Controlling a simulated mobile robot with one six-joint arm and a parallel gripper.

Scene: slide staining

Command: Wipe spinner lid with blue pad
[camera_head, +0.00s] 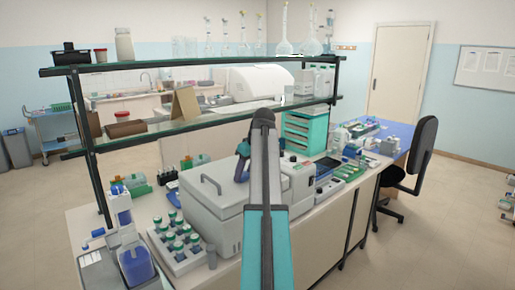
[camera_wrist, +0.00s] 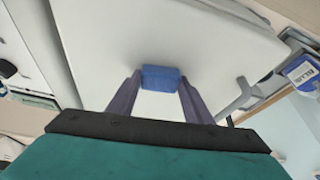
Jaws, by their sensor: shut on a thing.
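The spinner is a large pale grey box on the bench, and its flat lid (camera_head: 212,183) has a handle on its front left. In the wrist view the pale lid (camera_wrist: 110,40) fills much of the picture. My gripper (camera_head: 241,168) is over the right part of the lid in the head view, partly behind my arm. In the wrist view its two purple fingers are shut on a small blue pad (camera_wrist: 161,77). The pad is over the lid's surface, close to it; I cannot tell whether it touches.
A rack of green-capped bottles (camera_head: 176,243) stands at the spinner's front left, beside a blue-and-white dispenser (camera_head: 135,262). A grey instrument (camera_head: 298,184) stands close to the right. A glass shelf (camera_head: 205,127) on dark posts spans behind and above the spinner.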

